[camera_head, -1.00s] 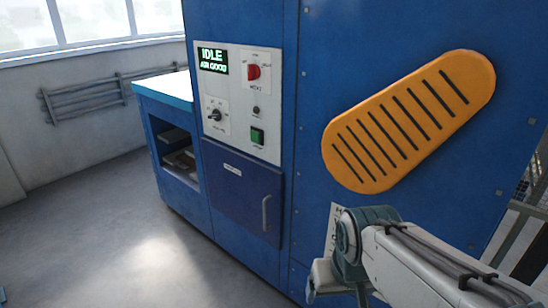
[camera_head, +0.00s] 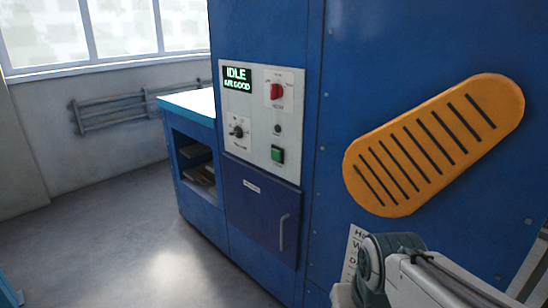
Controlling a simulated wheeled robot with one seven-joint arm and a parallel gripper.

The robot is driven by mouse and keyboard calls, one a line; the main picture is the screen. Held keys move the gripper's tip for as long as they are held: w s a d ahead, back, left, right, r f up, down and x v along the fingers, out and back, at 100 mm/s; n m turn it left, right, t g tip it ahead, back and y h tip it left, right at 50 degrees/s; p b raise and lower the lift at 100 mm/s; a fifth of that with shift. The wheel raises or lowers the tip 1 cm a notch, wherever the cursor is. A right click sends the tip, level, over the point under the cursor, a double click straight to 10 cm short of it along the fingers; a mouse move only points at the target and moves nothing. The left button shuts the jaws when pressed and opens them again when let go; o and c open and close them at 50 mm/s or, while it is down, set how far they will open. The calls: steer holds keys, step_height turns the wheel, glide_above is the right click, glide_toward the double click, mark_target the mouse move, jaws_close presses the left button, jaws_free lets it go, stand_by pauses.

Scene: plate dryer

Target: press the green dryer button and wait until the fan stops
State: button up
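The green dryer button (camera_head: 277,154) is on the lower right of the white control panel (camera_head: 256,140) on the blue dryer. The display (camera_head: 237,79) at the panel's top left reads "IDLE" and "AIR GOOD" in green. A red rotary switch (camera_head: 277,91) sits at the top right and a black knob (camera_head: 237,130) at the lower left. My arm reaches in from the lower right, and its near end is cut off by the bottom edge. The gripper fingers do not show, so their state is hidden. No fan shows.
A dark blue door with a handle (camera_head: 283,232) is below the panel. An orange slotted cover (camera_head: 430,145) sticks out on the right. A blue bench with a pale top (camera_head: 188,104) and open shelf stands left of the dryer. The grey floor (camera_head: 120,240) at left is clear.

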jaws_close()
stand_by(1.4)
